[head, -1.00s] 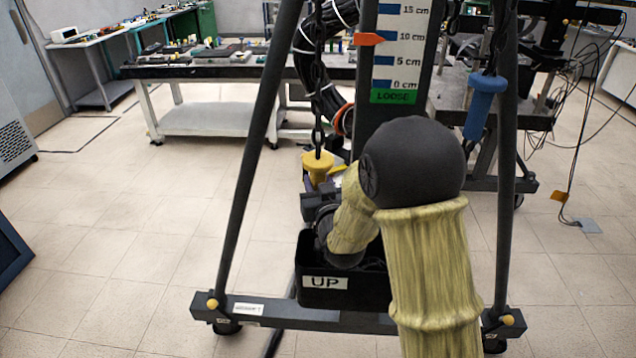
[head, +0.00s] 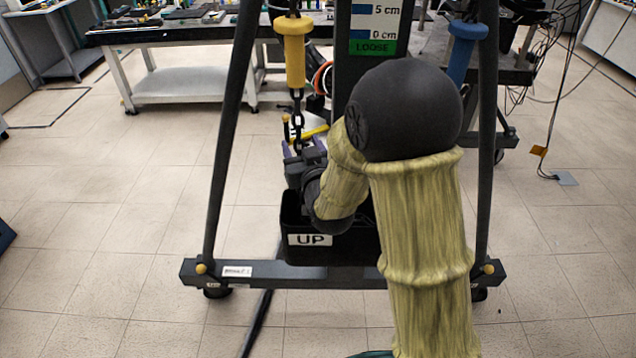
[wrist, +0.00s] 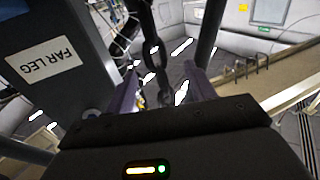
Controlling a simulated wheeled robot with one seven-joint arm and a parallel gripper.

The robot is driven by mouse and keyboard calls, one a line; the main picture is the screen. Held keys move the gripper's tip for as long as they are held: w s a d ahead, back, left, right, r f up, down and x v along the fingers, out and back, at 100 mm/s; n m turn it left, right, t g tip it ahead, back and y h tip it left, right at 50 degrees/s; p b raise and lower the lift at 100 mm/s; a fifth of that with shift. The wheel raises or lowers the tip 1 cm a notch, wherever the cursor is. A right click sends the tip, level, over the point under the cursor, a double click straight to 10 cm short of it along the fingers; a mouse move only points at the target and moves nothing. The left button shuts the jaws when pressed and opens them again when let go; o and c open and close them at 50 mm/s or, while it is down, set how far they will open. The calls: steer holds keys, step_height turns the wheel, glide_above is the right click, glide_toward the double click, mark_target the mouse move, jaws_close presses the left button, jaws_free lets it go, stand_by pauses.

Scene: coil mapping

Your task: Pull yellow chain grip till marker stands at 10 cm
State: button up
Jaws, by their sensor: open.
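The yellow chain grip (head: 294,62) hangs upright on the dark chain (head: 297,110) at the top of the head view. My gripper (head: 302,146) is below the grip, apart from it, at the lower chain. In the wrist view, my open fingers (wrist: 163,88) stand either side of dark chain links (wrist: 152,50); contact cannot be told. The yellow grip is not clear in that view. The scale board (head: 375,25) shows only 5 cm, 0 cm and a green LOOSE band. The marker is out of view now.
A blue grip (head: 462,52) hangs to the right. The dark A-shaped frame legs (head: 229,140) flank my arm. A black bin labelled UP (head: 330,249) sits below my gripper.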

steer(key=b+v, duration=1.4)
steer(key=b, duration=0.1)
steer(key=shift+s, duration=0.2)
stand_by(0.4)
steer(key=s+d+f+m+g+h, duration=0.1)
steer(key=s+d+f+g+h, duration=0.15)
steer(key=d+f+g, duration=0.4)
steer(key=s+d+f+m+g+h, duration=0.1)
steer(key=s+d+f+g, duration=0.25)
steer(key=f, duration=0.65)
steer(key=s+d+f+m+g+h, duration=0.15)
steer(key=s+d+f+g, duration=0.3)
steer(key=f, duration=0.45)
step_height(320, 180, up, 20)
steer(key=a+p, duration=0.1)
steer(key=p, duration=1.8)
steer(key=shift+w+f, duration=0.25)
steer(key=shift+w, duration=0.1)
